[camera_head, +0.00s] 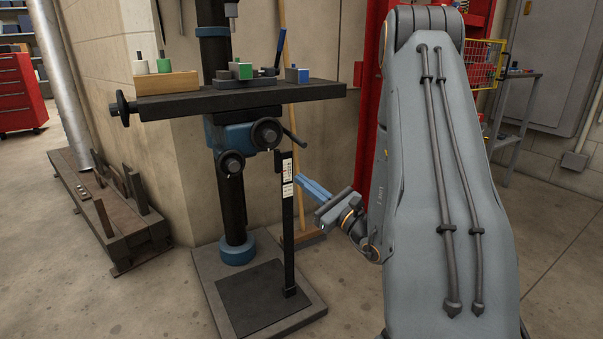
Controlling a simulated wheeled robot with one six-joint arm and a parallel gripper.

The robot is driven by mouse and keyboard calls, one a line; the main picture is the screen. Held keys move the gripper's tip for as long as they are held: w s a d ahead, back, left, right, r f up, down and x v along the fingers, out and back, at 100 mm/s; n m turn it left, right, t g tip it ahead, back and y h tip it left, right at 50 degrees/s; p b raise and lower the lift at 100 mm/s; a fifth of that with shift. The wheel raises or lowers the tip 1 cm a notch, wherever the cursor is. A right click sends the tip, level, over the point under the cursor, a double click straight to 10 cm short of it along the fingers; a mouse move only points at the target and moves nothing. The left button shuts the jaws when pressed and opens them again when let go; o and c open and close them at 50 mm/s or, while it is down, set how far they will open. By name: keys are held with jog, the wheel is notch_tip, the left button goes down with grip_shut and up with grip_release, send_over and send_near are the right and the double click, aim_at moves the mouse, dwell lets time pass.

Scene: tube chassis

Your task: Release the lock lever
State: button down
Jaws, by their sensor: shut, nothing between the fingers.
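A drill press stands left of centre, with a dark flat table (225,99) on a black column. Below the table, a blue clamp bracket carries round knobs. A thin dark lever (294,138) sticks out to its right and slopes down; it looks like the lock lever. My gripper (304,184) is low and to the right of the column, below this lever and apart from it. Its blue fingers are shut with nothing between them and point left. The fingertips appear close to a black upright post; the depth gap cannot be told.
The black post (287,230) with white labels rises from the press base (262,300). Blocks with green and blue parts lie on the table. A broom-like pole leans on the wall behind. A low bench (110,215) stands left; open floor lies in front.

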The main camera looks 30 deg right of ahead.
jog(key=d+f+m+t+h+b, duration=0.2)
jog(key=d+f+m+h, duration=0.15)
jog(key=d, duration=0.25)
jog(key=w+a+r+b, duration=0.1)
jog(key=w+r+b, duration=0.2)
jog(key=w+r, duration=0.5)
jog(key=shift+w+n+h+b, duration=0.35)
jog(key=shift+w+n, duration=0.1)
jog(key=shift+a, duration=0.1)
jog(key=shift+r, duration=0.1)
